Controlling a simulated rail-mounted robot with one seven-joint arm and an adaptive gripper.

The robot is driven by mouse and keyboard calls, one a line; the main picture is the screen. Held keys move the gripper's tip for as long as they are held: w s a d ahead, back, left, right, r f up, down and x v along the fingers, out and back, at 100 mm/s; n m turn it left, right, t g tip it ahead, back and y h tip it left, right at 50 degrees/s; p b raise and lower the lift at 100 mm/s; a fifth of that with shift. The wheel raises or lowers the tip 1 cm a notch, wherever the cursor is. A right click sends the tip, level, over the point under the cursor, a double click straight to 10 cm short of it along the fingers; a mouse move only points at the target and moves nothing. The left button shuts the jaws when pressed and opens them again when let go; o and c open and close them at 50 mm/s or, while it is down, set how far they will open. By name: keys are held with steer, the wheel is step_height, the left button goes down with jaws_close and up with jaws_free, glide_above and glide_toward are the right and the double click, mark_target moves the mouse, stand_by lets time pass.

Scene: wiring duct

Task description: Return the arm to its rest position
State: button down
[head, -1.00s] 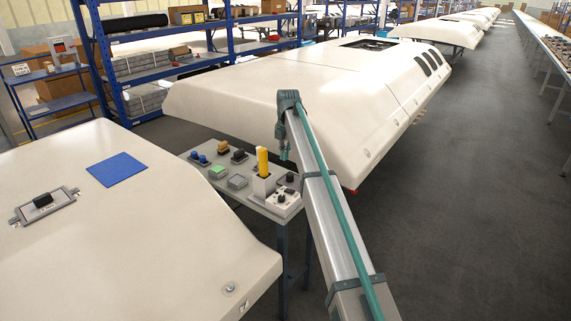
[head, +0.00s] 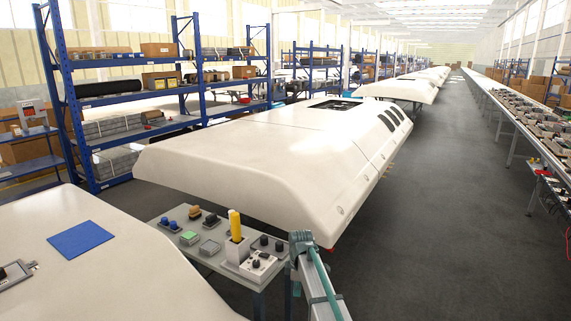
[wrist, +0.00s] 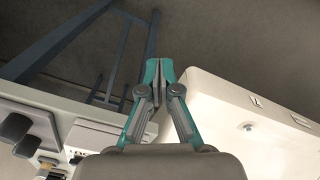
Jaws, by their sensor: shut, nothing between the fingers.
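My gripper (wrist: 159,75) shows in the wrist view with its two teal fingers shut and nothing between them. Below it lie the dark floor and the edge of a white panel. In the head view my arm rises from the bottom, right of the small tool table (head: 273,283). The gripper itself cannot be made out clearly there. The table's edge and blue-grey legs (wrist: 60,42) also show in the wrist view, left of the fingers.
The small table holds a yellow cylinder (head: 235,224), a green block (head: 189,238) and several dark knobs. A white shell with a blue square (head: 80,239) stands at left. Another large white shell (head: 250,165) lies behind the table. Blue shelving (head: 62,90) stands behind. The aisle floor (head: 440,220) at right is clear.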

steer(key=s+d+f+m, duration=0.4)
steer(key=s+f+m, duration=0.15)
steer(key=s, duration=0.45)
steer(key=s+d+f+m, duration=0.4)
steer(key=s+d+m, duration=0.15)
steer(key=s, duration=0.45)
steer(key=s+d+f+m, duration=0.4)
steer(key=s+m, duration=0.2)
steer(key=s, duration=0.4)
steer(key=s+f+g, duration=0.3)
steer(key=s+f, duration=0.6)
steer(key=s, duration=0.5)
steer(key=s+f+g, duration=0.4)
steer(key=s+f, duration=0.5)
steer(key=s, duration=0.5)
steer(key=shift+s+a+f, duration=0.15)
steer(key=shift+s+f, duration=0.15)
steer(key=shift+f, duration=0.05)
